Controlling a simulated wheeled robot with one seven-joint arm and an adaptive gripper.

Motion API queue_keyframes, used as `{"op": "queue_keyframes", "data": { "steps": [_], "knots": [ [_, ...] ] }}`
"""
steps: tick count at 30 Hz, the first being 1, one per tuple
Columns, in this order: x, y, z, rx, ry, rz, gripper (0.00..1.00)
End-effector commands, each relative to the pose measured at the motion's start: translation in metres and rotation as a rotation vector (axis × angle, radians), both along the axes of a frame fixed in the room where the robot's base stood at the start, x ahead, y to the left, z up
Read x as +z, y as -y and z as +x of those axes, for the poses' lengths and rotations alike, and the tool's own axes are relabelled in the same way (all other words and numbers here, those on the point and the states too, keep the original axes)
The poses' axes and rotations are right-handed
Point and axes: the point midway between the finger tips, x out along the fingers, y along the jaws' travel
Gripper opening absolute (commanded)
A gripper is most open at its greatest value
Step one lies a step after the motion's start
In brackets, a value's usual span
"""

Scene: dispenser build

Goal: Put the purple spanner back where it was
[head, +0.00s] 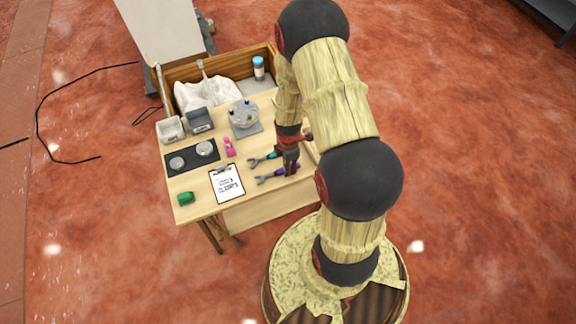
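The purple spanner (277,174) lies near the table's front right edge, with its grey jaw end pointing left. My gripper (290,171) points down at the purple spanner's handle end and hides part of it. I cannot tell if the fingers touch the handle or are closed on it. A teal-handled spanner (263,159) lies just behind the purple one, roughly parallel to it. Its right end is partly hidden by my gripper.
A wooden crate (222,65) holding a bottle (258,68) stands behind.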

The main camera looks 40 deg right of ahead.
Motion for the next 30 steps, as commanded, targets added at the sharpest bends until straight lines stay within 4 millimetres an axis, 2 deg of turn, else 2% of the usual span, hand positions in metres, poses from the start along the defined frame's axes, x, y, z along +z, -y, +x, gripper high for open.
{"op": "queue_keyframes", "data": {
  "steps": [6,17,20,30],
  "knots": [
    [0.000,0.000,0.000,0.000,0.000,0.000,0.36],
    [0.005,0.000,0.000,0.000,0.001,0.000,0.36],
    [0.018,0.001,0.002,0.000,0.004,-0.002,0.36],
    [0.087,0.001,0.001,0.000,0.004,-0.002,0.36]
  ]
}}
